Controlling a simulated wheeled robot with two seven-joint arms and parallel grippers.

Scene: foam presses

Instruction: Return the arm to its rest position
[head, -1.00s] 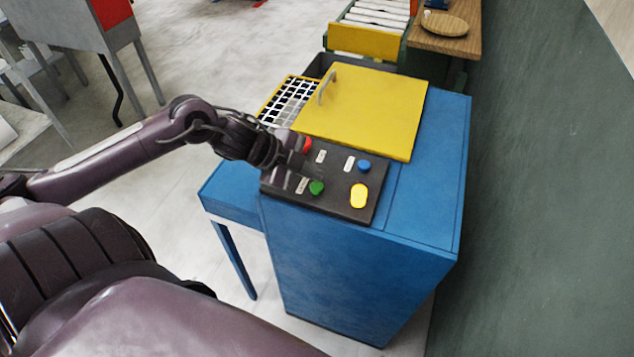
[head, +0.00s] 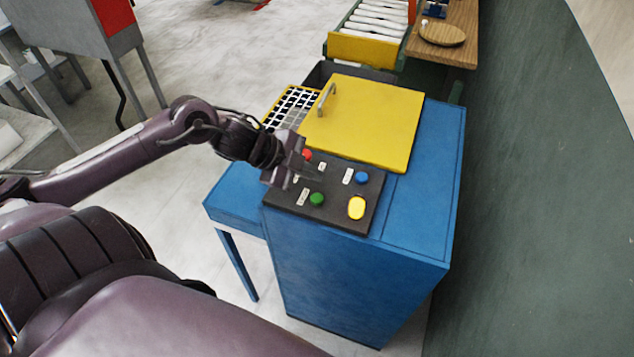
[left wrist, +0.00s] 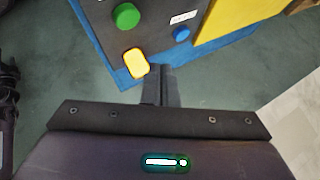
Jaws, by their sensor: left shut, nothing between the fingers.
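My left gripper (head: 304,178) is shut and empty. In the head view it hangs over the left part of the dark button panel (head: 338,220), beside the red button (head: 307,155). In the left wrist view its closed fingers (left wrist: 160,84) point toward the panel, just beside the yellow button (left wrist: 136,63). The panel also carries a green button (head: 317,199), a blue button (head: 362,177) and small white labels. The gripper hides part of the panel's left side. My right gripper is in neither view.
The panel sits on a blue machine (head: 415,205) with a yellow lid (head: 365,120) that has a grey handle. A white grid (head: 291,106) lies left of the lid. A roller conveyor (head: 378,22) and a wooden table (head: 455,45) stand behind. Open floor (head: 200,60) lies left.

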